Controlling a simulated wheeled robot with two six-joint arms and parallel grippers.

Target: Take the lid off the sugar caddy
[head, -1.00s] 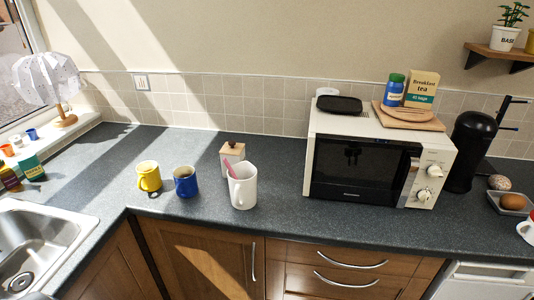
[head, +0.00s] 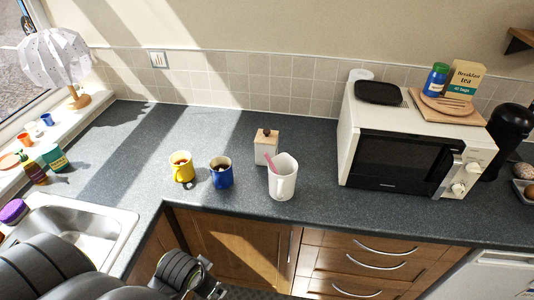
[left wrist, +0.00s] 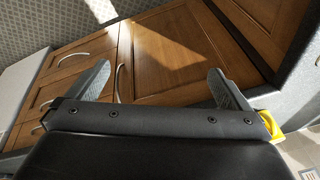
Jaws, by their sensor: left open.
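The sugar caddy (head: 265,152) is a small pale box standing upright on the dark worktop, behind the white mug. Its wooden lid (head: 266,138) with a dark round knob sits on top. My left arm comes in at the lower left of the head view, and its gripper (head: 213,287) is low, in front of the cabinets and below the worktop edge. In the left wrist view the left gripper (left wrist: 165,88) is open and empty, its two fingers wide apart before the wooden cupboard doors. The caddy is not in the wrist view. My right gripper is not in view.
A white mug (head: 282,178) with a pink utensil stands just in front of the caddy. Blue (head: 221,173) and yellow (head: 181,167) mugs stand to its left. A microwave (head: 412,148) is at right, the sink (head: 88,228) at left. The worktop behind the mugs is clear.

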